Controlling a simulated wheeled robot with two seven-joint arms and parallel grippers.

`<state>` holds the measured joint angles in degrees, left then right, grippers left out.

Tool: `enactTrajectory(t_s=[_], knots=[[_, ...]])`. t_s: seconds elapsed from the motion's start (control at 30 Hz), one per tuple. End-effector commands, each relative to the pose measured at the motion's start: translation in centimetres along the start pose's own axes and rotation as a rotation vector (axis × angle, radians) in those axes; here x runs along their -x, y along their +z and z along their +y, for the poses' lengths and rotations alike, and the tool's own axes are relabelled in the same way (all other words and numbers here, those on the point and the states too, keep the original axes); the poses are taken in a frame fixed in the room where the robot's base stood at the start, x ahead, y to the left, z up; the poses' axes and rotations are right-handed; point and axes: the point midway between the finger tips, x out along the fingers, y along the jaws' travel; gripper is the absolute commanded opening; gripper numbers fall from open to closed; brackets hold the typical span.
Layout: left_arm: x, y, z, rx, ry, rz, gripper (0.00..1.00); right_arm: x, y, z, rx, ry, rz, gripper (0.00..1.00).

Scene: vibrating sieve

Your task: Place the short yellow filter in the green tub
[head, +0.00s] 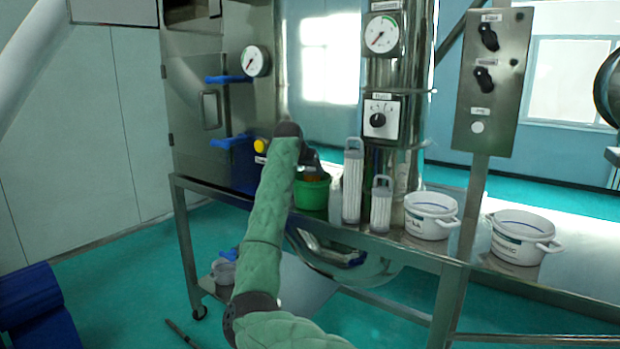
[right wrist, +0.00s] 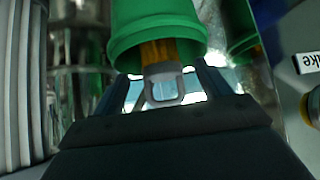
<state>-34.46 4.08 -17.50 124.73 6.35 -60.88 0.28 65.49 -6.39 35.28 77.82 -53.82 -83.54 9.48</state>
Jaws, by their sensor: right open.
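The green tub (head: 312,193) stands on the metal table in front of the machine. In the right wrist view the tub (right wrist: 155,30) is at the top, its rim towards my gripper. The short yellow filter (right wrist: 158,52) sits in the tub, its orange-yellow body and grey loop handle sticking out of the opening. In the head view only a little of the filter (head: 314,177) shows above the rim. My right gripper (right wrist: 163,85) is open, with a finger on either side of the handle and gaps beside it. My left gripper is not in view.
A tall white filter (head: 352,190) and a shorter white filter (head: 380,207) stand close to the right of the tub. Two white tubs (head: 430,217) (head: 520,240) stand further right. The machine's steel body and blue-handled valves (head: 228,79) are behind and left.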

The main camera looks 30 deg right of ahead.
Motion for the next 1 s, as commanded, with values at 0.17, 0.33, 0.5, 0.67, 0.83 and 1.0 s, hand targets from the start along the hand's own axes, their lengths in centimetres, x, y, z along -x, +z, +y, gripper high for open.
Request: enactTrajectory(t_s=[0.17,0.33,0.5,0.67,0.83,1.0], knots=[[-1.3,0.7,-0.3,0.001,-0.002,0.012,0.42,3.0,0.0,0.0,0.0,-0.001,0.002,0.76],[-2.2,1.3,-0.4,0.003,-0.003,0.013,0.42,4.8,0.0,-0.1,0.0,-0.001,0.002,0.76],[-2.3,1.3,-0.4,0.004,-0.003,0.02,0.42,5.5,-0.1,0.0,0.0,0.0,0.001,0.76],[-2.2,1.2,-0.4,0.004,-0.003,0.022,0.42,5.5,-0.1,0.0,0.0,0.0,0.001,0.76],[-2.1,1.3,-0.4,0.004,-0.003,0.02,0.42,5.5,-0.1,0.0,0.0,0.0,0.001,0.76],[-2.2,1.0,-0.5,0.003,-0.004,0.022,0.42,5.5,-0.1,0.0,0.002,0.0,0.001,0.76]])
